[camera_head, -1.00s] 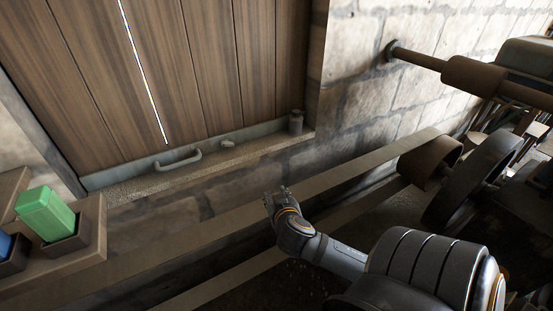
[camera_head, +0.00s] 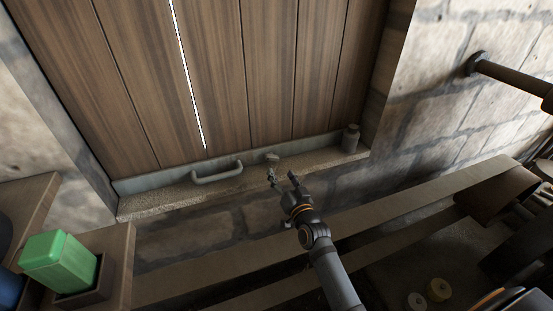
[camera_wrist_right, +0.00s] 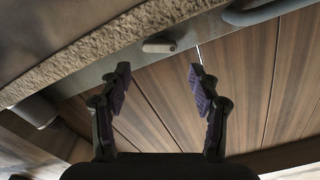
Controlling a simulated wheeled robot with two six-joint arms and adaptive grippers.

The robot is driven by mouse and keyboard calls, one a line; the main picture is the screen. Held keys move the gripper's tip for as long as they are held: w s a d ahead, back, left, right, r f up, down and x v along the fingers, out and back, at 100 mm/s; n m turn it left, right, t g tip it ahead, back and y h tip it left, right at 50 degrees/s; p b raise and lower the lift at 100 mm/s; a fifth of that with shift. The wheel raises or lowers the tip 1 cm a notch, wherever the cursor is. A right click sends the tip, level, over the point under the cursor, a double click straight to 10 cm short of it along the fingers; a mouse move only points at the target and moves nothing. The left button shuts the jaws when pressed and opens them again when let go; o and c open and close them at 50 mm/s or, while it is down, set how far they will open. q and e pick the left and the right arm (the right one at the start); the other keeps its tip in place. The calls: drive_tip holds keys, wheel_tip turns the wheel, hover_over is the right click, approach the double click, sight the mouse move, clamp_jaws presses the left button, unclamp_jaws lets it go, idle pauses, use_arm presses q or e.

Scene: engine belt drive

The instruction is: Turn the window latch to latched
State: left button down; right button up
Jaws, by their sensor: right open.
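The window latch (camera_head: 272,157) is a small grey knob-like lever on the grey bottom rail of the wooden shutter (camera_head: 215,80). In the right wrist view the latch (camera_wrist_right: 158,45) lies roughly lengthwise along the rail, ahead of and between my fingertips. My right gripper (camera_head: 282,178) is open and empty, just in front of the latch and apart from it. Both fingers of the right gripper (camera_wrist_right: 160,70) show spread wide in the wrist view. My left gripper is not in view.
A grey bar handle (camera_head: 217,175) is left of the latch on the rail. A small metal canister (camera_head: 350,138) stands at the sill's right end. A stone ledge (camera_head: 170,203) runs below.

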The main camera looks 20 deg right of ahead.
sight(273, 160)
drive_tip(key=w, duration=0.7)
drive_tip(key=shift+w+a+f, duration=0.1)
drive_tip(key=shift+a, duration=0.05)
drive_tip(key=shift+w, duration=0.6)
drive_tip(key=c, duration=0.9)
drive_tip(key=shift+f+n+b, duration=0.25)
drive_tip(key=shift+n+b, duration=0.75)
drive_tip(key=shift+n, duration=0.2)
drive_tip(key=shift+n+b, duration=0.35)
drive_tip(key=shift+n, duration=0.35)
drive_tip(key=shift+r+n, duration=0.25)
drive_tip(key=shift+n, duration=0.35)
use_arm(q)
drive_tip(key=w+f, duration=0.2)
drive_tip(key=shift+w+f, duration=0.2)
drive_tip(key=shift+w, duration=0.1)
use_arm(e)
drive_tip(key=o, duration=0.9)
